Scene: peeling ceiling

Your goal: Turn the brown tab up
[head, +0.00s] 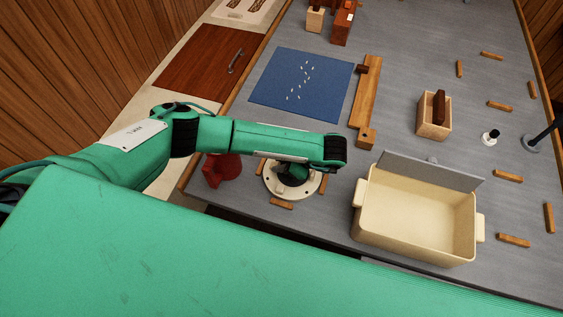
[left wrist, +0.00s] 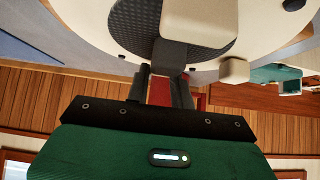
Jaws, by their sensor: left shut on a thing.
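A round cream dial (head: 271,185) sits at the near edge of the grey table, left of the cream bin. My left gripper (head: 292,172) reaches over it from the left, and my arm hides much of its middle. In the left wrist view the fingers (left wrist: 170,72) are shut on a dark grey part at the dial's dark textured centre (left wrist: 135,25). A cream block (left wrist: 200,18) stands on that centre. I cannot tell which piece is the brown tab: brown pieces include a block (head: 362,69) on a wooden strip and a slab (head: 439,106) in a wooden box. My right gripper is not in view.
A red object (head: 222,171) stands just left of the dial. The cream bin (head: 365,222) has a grey lid raised at its back. A blue mat (head: 280,85) lies farther back. Small wooden bars (head: 508,176) are scattered at right.

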